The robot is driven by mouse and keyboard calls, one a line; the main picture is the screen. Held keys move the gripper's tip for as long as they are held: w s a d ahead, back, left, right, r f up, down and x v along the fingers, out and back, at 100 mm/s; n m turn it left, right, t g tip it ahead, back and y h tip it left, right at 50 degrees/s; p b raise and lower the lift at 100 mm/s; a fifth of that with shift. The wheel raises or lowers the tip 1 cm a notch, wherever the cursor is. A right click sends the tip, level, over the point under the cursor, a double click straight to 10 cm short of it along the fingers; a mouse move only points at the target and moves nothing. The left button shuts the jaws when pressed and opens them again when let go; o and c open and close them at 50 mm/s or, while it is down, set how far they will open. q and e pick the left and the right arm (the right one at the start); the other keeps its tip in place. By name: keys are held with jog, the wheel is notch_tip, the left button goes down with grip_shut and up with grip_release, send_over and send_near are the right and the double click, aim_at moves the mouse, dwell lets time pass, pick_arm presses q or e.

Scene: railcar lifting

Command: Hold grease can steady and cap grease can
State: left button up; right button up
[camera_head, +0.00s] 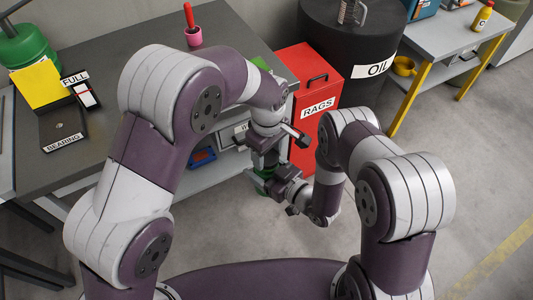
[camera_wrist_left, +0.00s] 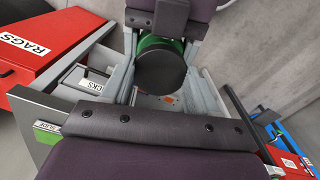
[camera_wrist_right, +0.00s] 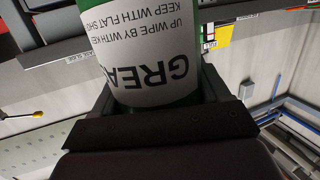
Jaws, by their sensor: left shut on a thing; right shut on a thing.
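The grease can (camera_wrist_right: 150,55) is green with a white label and sits between the fingers of my right gripper (camera_wrist_right: 160,95), which is shut on it. In the head view a little green of the can (camera_head: 263,174) shows by my right gripper; the rest is hidden. My left gripper (camera_head: 265,150) is shut just above it. A round black cap (camera_wrist_left: 161,72) shows in front of my left gripper in the left wrist view, with the green can behind it. I cannot tell whether the cap touches the can.
A grey workbench (camera_head: 120,185) with a bearing tray (camera_head: 62,128) and a pink cup (camera_head: 194,36) stands at left. Behind my grippers are a red rags bin (camera_head: 305,80) and a black oil drum (camera_head: 345,40). A side table (camera_head: 450,40) stands at right.

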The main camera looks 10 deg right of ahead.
pick_arm(q)
jog(key=shift+f, duration=0.9)
jog(key=shift+f, duration=0.55)
pick_arm(e)
grip_shut()
pick_arm(q)
jog(key=m, duration=0.3)
jog(key=o, duration=1.1)
jog(key=shift+r, duration=2.25)
